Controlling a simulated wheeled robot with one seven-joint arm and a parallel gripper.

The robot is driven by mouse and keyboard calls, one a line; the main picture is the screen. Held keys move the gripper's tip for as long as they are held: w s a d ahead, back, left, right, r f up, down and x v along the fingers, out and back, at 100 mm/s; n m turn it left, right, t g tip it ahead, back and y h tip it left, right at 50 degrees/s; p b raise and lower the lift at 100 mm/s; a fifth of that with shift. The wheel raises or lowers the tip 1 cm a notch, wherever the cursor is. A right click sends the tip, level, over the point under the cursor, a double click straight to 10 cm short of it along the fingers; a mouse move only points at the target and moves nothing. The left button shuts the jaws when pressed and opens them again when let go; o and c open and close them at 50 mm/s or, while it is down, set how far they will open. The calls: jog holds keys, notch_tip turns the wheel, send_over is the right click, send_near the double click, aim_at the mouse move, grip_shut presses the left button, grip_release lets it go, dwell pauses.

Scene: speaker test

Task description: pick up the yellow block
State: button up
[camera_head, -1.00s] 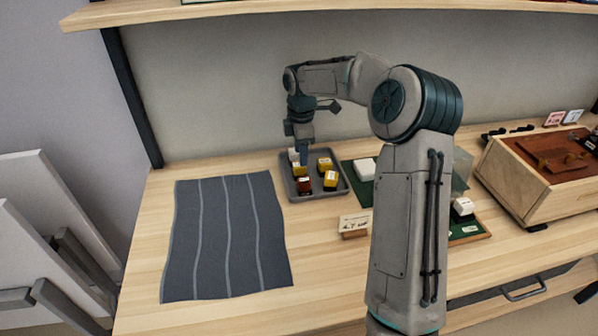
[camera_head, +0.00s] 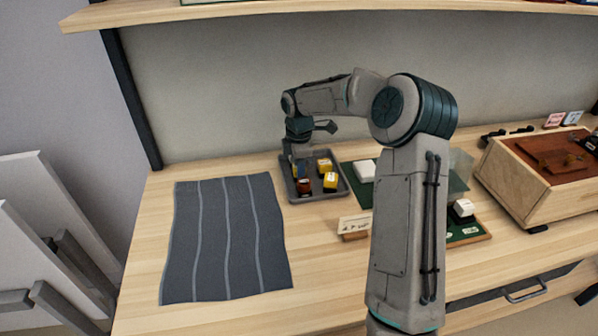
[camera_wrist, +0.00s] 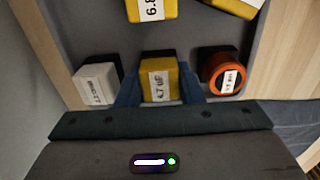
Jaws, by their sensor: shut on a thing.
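The yellow block (camera_wrist: 158,84) with a white label reading about "4.7 uF" stands between the two blue fingers of my gripper (camera_wrist: 160,92) in the wrist view. The fingers are shut on its sides. In the head view, my gripper (camera_head: 299,166) reaches down into the back left of a grey tray (camera_head: 318,198), and the held block is mostly hidden there. Two other yellow blocks (camera_head: 325,165) (camera_head: 331,181) lie in the tray to the right. I cannot tell whether the held block touches the tray floor.
Close beside the fingers are a white labelled block (camera_wrist: 97,85) on the left and an orange-red round part (camera_wrist: 226,76) on the right. A dark striped cloth (camera_head: 226,240) lies left of the tray. A small label stand (camera_head: 353,226) and a wooden case (camera_head: 535,175) are to the right.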

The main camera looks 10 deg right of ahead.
jog(key=shift+r, duration=0.1)
jog(key=shift+r, duration=0.65)
notch_tip(320, 180, up, 3)
jog(key=shift+f, duration=0.1)
jog(key=s+d+r, duration=0.4)
jog(key=d, duration=0.1)
jog(key=s+d+r, duration=0.2)
jog(key=s, duration=0.1)
jog(key=shift+d, duration=0.4)
jog(key=shift+s+d+r, duration=0.4)
jog(key=shift+s+d, duration=0.05)
jog(key=shift+a, duration=0.1)
